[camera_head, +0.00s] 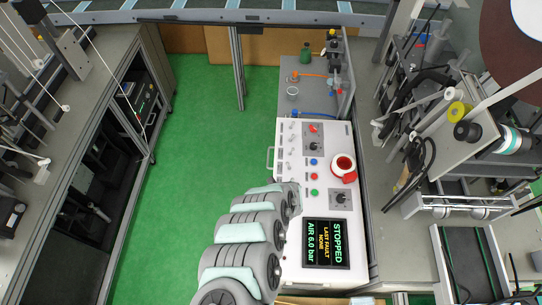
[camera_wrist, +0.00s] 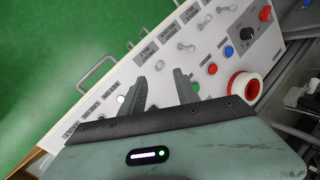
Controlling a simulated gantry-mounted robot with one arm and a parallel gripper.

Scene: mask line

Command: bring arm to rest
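My arm rises from the bottom middle of the head view, and its end lies over the left edge of a white control panel (camera_head: 292,160). In the wrist view my gripper (camera_wrist: 169,68) is over the same panel (camera_wrist: 128,76). Its two dark fingers stand apart with nothing between them. Panel lettering shows behind the fingertips; I cannot tell how high they are above it. In the head view the fingers cannot be made out.
The panel carries a red mushroom button (camera_head: 343,164), several coloured buttons, toggles and a screen (camera_head: 325,244) reading STOPPED, LAST FAULT NONE, AIR 6.0 bar. A handle (camera_head: 270,158) sticks out on its left. Green floor (camera_head: 195,150) is clear left of it; machinery (camera_head: 455,125) stands right.

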